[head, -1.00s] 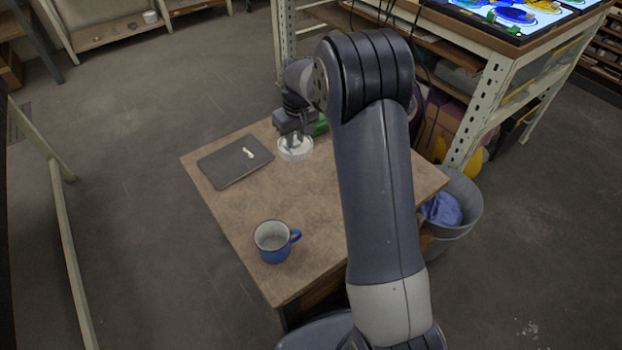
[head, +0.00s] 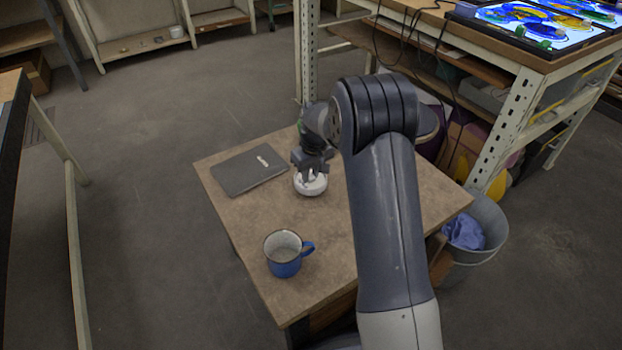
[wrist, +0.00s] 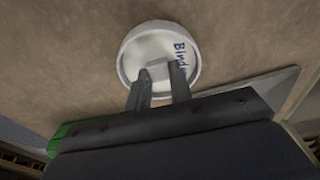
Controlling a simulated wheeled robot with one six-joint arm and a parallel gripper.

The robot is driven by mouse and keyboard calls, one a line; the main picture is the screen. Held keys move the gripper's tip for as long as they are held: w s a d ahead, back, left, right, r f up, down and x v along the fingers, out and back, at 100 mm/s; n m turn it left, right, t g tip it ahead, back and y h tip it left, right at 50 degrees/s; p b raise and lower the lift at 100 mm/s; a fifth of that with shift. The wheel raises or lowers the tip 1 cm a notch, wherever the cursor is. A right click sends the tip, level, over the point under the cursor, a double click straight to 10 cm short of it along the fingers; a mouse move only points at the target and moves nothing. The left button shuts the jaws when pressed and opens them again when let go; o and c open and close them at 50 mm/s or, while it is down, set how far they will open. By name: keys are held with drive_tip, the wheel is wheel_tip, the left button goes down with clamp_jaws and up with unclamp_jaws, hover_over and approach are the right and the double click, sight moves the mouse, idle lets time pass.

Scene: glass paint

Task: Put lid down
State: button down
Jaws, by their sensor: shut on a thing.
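A white round lid (head: 311,188) is under my gripper (head: 311,174) over the wooden table, just right of the dark notebook. In the wrist view the lid (wrist: 140,50) shows a raised rim, dark lettering starting "Bind", and a small grey knob in the middle. My gripper (wrist: 160,80) is shut on that knob, one finger on each side. The lid looks roughly level and close to the tabletop, but I cannot tell whether it touches it. My gripper hides part of the lid.
A dark notebook (head: 240,176) lies on the table (head: 345,235). A blue mug (head: 284,262) stands near the front left edge. A grey bucket with blue cloth (head: 470,235) is on the floor at right. A metal-framed workbench (head: 510,120) stands behind. Tabletop between lid and mug is clear.

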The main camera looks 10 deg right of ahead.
drive_tip(key=shift+f, duration=0.7)
drive_tip(key=shift+f, duration=0.15)
